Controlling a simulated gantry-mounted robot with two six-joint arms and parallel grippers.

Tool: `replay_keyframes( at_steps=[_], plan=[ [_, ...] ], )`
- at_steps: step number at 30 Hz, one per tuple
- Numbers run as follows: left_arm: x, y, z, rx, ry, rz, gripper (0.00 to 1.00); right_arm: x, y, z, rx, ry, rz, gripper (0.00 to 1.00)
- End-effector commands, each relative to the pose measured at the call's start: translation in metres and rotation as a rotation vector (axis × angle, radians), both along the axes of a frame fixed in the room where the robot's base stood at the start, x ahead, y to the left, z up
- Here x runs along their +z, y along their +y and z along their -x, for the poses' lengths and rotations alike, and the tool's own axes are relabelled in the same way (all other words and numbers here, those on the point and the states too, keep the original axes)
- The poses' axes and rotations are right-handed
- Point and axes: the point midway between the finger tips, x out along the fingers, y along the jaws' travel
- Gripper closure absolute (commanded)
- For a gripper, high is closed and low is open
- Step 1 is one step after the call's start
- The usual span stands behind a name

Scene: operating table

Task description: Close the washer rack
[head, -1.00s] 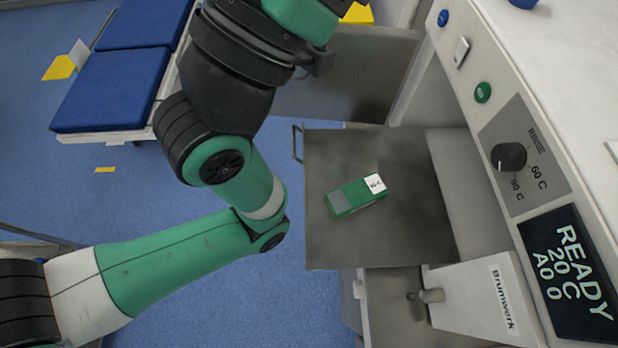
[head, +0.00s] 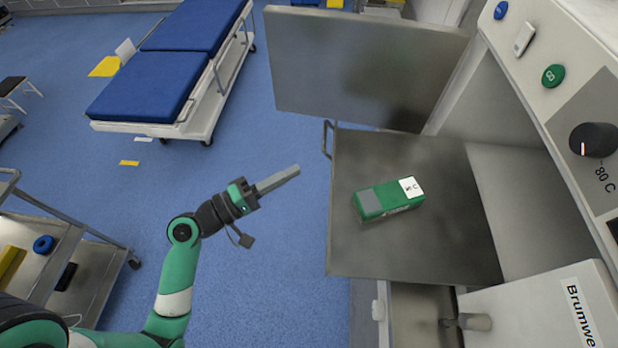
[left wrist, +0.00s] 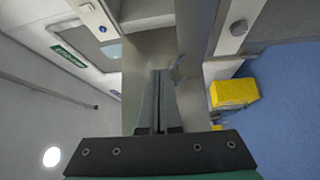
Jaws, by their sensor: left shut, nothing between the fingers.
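The washer rack (head: 410,250) is a flat grey metal tray pulled out from the washer, with a small bar handle (head: 327,140) at its left edge. A green box (head: 375,203) with a white label lies on it. My left gripper (head: 290,172) is shut and empty, over the blue floor to the left of the rack and apart from the handle. Its closed fingers also show in the left wrist view (left wrist: 160,90). My right gripper is in neither view.
An open grey door panel (head: 365,65) stands behind the rack. The washer's control panel (head: 595,110) is at the right. A blue-topped trolley bed (head: 150,85) is at the upper left and a metal cart (head: 75,270) at the lower left. Blue floor between is free.

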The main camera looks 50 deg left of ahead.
Motion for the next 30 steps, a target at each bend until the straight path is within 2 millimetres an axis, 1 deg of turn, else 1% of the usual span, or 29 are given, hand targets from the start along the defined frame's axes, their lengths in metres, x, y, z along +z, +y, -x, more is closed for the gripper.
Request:
replay_keyframes(
  at_steps=[1, 3, 4, 6, 11, 14, 17, 27, 30],
  plan=[
    [-0.035, 0.015, 0.017, 0.064, 0.047, 0.039, 1.0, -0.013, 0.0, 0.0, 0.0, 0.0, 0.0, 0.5],
    [-0.053, 0.028, 0.031, 0.122, 0.077, 0.068, 1.0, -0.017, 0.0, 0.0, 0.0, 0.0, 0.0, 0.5],
    [-0.056, 0.032, 0.034, 0.136, 0.082, 0.072, 1.0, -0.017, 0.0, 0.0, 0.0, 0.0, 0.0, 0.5],
    [-0.055, 0.038, 0.036, 0.151, 0.079, 0.07, 1.0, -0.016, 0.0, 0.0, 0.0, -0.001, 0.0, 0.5],
    [-0.053, 0.038, 0.032, 0.148, 0.079, 0.067, 1.0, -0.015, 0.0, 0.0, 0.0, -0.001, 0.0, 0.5],
    [-0.053, 0.038, 0.022, 0.146, 0.08, 0.067, 1.0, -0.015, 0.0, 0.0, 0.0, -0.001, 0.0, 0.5],
    [-0.052, 0.037, 0.005, 0.142, 0.078, 0.065, 1.0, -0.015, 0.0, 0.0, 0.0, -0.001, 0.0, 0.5],
    [-0.053, 0.039, -0.069, 0.145, 0.077, 0.063, 1.0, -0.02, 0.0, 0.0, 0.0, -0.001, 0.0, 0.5],
    [-0.052, 0.024, -0.08, 0.143, 0.079, 0.065, 1.0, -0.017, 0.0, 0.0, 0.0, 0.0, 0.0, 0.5]
  ],
)
